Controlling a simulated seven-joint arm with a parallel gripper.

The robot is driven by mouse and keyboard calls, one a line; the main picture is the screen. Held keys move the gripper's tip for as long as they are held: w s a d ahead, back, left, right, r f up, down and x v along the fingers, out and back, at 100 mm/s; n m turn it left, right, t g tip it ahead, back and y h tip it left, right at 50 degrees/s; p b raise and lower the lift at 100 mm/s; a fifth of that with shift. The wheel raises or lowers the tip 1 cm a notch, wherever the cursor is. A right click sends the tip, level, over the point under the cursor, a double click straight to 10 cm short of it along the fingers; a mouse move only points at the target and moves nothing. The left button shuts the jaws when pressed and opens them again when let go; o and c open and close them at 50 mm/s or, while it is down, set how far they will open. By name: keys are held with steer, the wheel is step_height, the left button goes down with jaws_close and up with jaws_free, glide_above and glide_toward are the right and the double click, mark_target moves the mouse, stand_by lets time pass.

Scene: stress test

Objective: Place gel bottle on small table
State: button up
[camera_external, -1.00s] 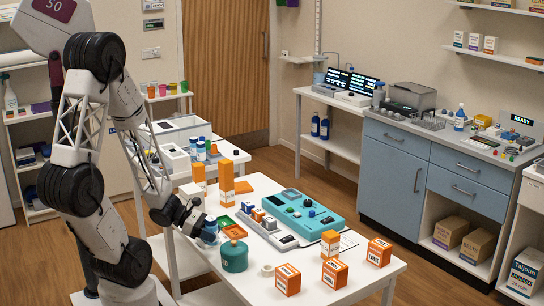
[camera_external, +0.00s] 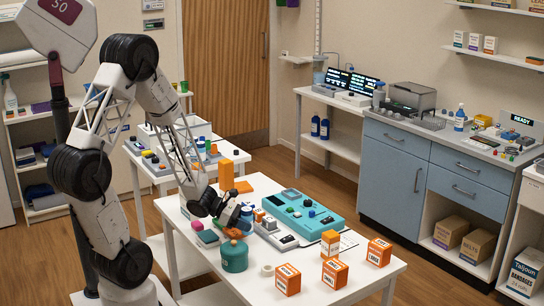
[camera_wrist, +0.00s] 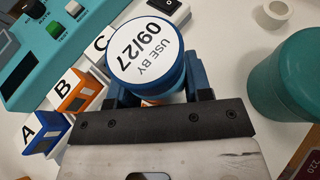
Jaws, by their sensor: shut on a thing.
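My gripper (camera_external: 240,214) is over the middle of the near white table (camera_external: 385,276), left of the teal device. It is shut on a round blue container (camera_wrist: 147,52), whose white top reads "USE BY 09/27"; a little of it shows in the external view (camera_external: 247,212). It has no readable name, so I cannot tell that it is the gel bottle. Whether it touches the table is unclear. A blue pump bottle (camera_external: 459,118) stands on the far right counter. A smaller white table (camera_external: 145,172) stands behind the near one.
A teal jar (camera_external: 234,256) stands close in front of my gripper. The teal device (camera_external: 310,214) and a grey unit with A, B, C tabs (camera_wrist: 62,112) are close by. Orange boxes (camera_external: 334,274) stand front right. A white ring (camera_external: 267,270) lies near the jar.

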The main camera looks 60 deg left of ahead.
steer(key=shift+w, duration=0.45)
steer(key=shift+f, duration=0.1)
steer(key=shift+f, duration=1.7)
steer(key=shift+f, duration=0.1)
steer(key=shift+f, duration=0.3)
